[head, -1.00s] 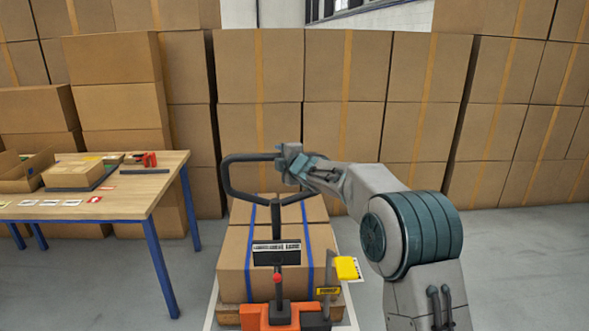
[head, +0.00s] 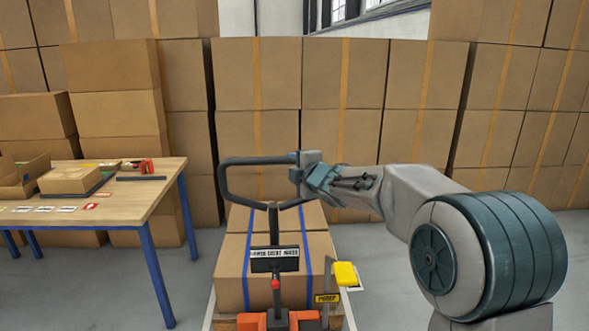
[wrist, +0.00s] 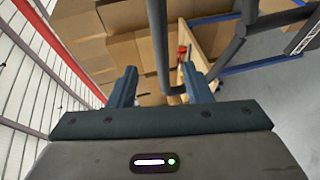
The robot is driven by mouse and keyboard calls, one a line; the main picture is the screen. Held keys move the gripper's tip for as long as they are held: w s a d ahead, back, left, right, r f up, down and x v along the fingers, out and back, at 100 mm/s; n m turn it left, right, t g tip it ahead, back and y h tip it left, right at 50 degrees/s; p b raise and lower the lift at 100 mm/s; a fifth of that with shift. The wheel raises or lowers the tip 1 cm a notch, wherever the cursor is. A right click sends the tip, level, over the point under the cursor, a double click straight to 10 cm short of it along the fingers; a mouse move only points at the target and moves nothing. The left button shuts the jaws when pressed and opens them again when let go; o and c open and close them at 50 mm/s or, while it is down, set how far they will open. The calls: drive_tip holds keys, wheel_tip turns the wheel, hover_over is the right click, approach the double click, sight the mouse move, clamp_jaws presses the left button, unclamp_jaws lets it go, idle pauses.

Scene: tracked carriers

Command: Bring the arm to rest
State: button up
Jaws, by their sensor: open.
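My arm reaches in from the right in the head view, its elbow bent and large in front. My gripper (head: 308,172) is at the upper right corner of the black loop handle (head: 226,186) of a pallet truck. In the wrist view my gripper (wrist: 160,82) has its two fingers spread apart. The dark handle bar (wrist: 158,40) shows between them and beyond. I cannot tell whether the fingers touch it. Nothing is gripped.
The orange truck (head: 252,322) stands before a strapped carton load (head: 232,262). A yellow piece (head: 345,274) sticks up at its right. A table (head: 140,203) with boxes is at left. Stacked cartons (head: 425,95) wall the back. Floor at right is clear.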

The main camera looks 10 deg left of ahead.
drive_tip(key=s+d+f+m+g+h+p, duration=0.1)
drive_tip(key=s+d+f+m+h, duration=0.1)
drive_tip(key=s+d+m+h, duration=0.65)
drive_tip(key=s+d+f+m+g+h+p, duration=0.1)
drive_tip(key=s+d+m, duration=0.4)
drive_tip(key=d, duration=0.8)
drive_tip(key=s+d+f+m+g, duration=0.2)
drive_tip(key=s+f+m, duration=0.1)
drive_tip(key=s, duration=0.6)
drive_tip(key=s+d+f+m+g+p, duration=0.1)
drive_tip(key=s+d+f+m+g, duration=0.1)
drive_tip(key=s, duration=0.7)
drive_tip(key=s+d+f+m+g+p, duration=0.1)
drive_tip(key=s+d+f+m+g, duration=0.1)
drive_tip(key=s+f+m+g, duration=0.2)
drive_tip(key=s+m, duration=0.2)
drive_tip(key=s, duration=0.2)
drive_tip(key=shift+s+d+f, duration=0.15)
drive_tip(key=shift+s+d, duration=0.25)
drive_tip(key=shift+d, duration=0.15)
